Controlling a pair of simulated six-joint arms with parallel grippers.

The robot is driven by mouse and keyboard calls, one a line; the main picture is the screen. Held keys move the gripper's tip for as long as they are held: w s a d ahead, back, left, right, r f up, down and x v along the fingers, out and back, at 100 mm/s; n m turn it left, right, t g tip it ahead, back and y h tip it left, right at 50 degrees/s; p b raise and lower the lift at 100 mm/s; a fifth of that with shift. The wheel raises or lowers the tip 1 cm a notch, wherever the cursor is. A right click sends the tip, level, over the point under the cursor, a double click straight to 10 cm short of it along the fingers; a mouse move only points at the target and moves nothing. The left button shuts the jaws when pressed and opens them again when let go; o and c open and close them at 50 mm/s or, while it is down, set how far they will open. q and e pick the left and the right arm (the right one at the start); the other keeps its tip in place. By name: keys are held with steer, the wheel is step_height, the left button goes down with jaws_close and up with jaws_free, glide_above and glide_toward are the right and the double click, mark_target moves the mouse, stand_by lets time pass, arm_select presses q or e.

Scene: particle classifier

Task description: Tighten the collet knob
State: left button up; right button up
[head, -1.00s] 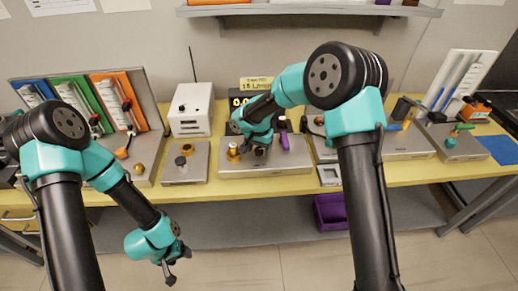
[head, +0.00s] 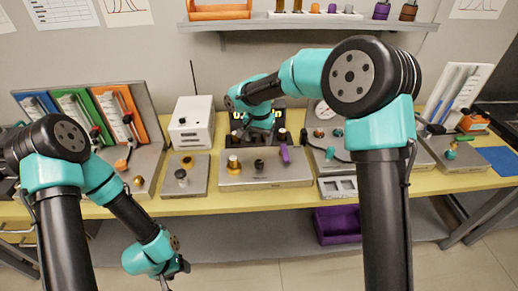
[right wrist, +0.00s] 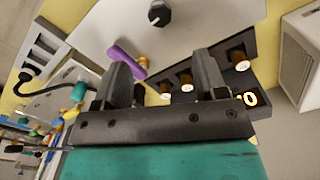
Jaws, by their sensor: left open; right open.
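A central grey device (head: 285,176) on the yellow bench carries a brass knob (head: 233,163), a black knob (head: 259,164) and a purple lever (head: 284,153). I cannot tell which knob is the collet knob. My right gripper (head: 262,130) is above the device's back edge, in front of the dark display. In the right wrist view its open jaws (right wrist: 165,78) hold nothing; the purple lever (right wrist: 127,58) shows beyond one finger and the black knob (right wrist: 159,12) lies farther off. My left gripper (head: 172,274) is open and empty, low in front of the bench.
A white box (head: 191,122) with an antenna stands left of the display. A small plate with a knob (head: 184,176) lies left of the device. A panel with gauge and hoses (head: 330,150) is to the right. A purple bin (head: 334,226) sits below the bench.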

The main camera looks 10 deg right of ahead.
step_height(320, 180, up, 5)
steer(key=shift+r, duration=0.2)
stand_by(0.3)
